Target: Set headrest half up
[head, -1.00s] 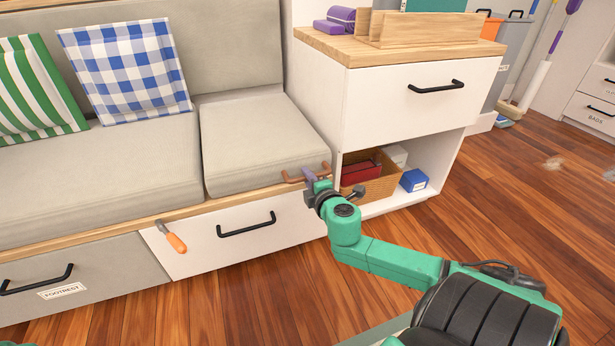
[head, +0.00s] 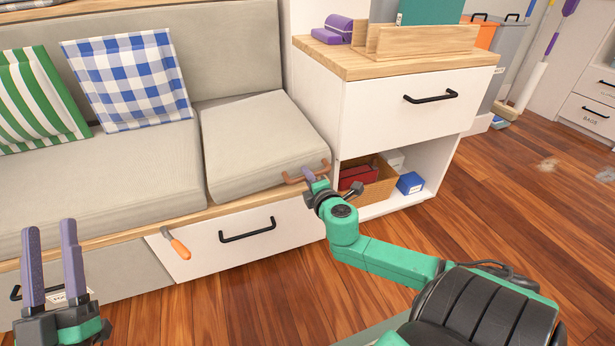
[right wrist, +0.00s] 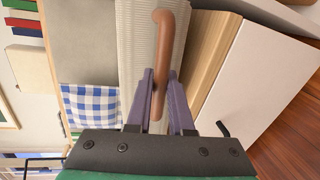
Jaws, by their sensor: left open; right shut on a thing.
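The headrest is the grey cushion section (head: 262,140) at the right end of the bench. It lies about level with the long seat cushion; I cannot tell if it is slightly tilted. A brown handle (head: 292,180) is on its front edge and also shows in the right wrist view (right wrist: 172,40). My right gripper (head: 309,175) is shut on this handle, its purple fingers on either side of it in the right wrist view (right wrist: 160,76). My left gripper (head: 50,225) is open and empty at the lower left, in front of the bench drawers.
Cushions (head: 128,80) lie on the left seat.

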